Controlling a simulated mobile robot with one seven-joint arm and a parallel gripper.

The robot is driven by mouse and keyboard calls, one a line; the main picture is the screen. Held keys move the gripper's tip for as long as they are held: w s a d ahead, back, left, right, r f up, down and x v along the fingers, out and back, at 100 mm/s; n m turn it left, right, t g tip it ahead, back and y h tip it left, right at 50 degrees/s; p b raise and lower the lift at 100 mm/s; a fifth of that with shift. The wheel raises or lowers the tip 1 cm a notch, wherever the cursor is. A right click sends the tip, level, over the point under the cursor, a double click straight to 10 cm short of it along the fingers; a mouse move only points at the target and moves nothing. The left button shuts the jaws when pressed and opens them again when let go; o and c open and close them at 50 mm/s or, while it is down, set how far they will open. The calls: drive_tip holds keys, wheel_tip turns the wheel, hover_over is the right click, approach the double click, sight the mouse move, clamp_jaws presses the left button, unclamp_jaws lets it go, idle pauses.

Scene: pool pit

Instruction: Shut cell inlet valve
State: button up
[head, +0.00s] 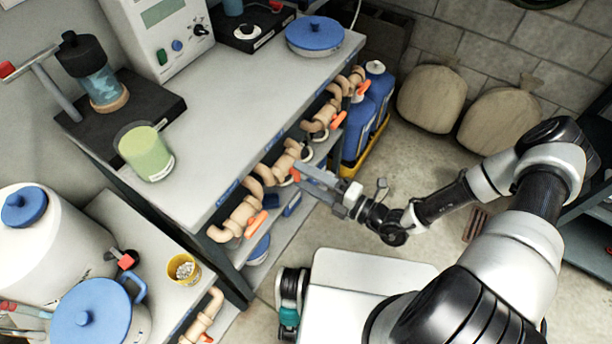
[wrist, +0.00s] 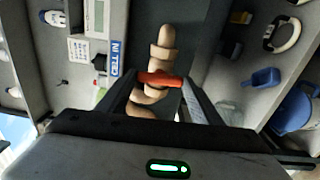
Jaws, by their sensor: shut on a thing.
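Several tan pipe valves with orange handles run along the front edge of the grey bench. One tan valve (head: 283,161) is in front of my gripper (head: 303,176). In the wrist view its orange handle (wrist: 160,79) lies between my two fingers (wrist: 160,92), which are shut on it. The handle appears crosswise to the tan pipe (wrist: 163,50) there. A blue label (wrist: 114,58) beside the pipe is only partly readable. In the head view most of this handle is hidden by the gripper.
Neighbouring valves (head: 240,219) and (head: 323,119) stand close on both sides. The grey bench top (head: 235,110) is above. Blue jugs (head: 358,128) stand in a yellow tray at the bench's far end. Floor (head: 400,165) is open beyond my arm.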

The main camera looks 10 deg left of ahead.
drive_tip(key=shift+m, duration=0.4)
drive_tip(key=o, duration=1.1)
drive_tip(key=shift+c, duration=0.2)
drive_tip(key=v, duration=1.7)
drive_tip(key=shift+s+d, duration=0.2)
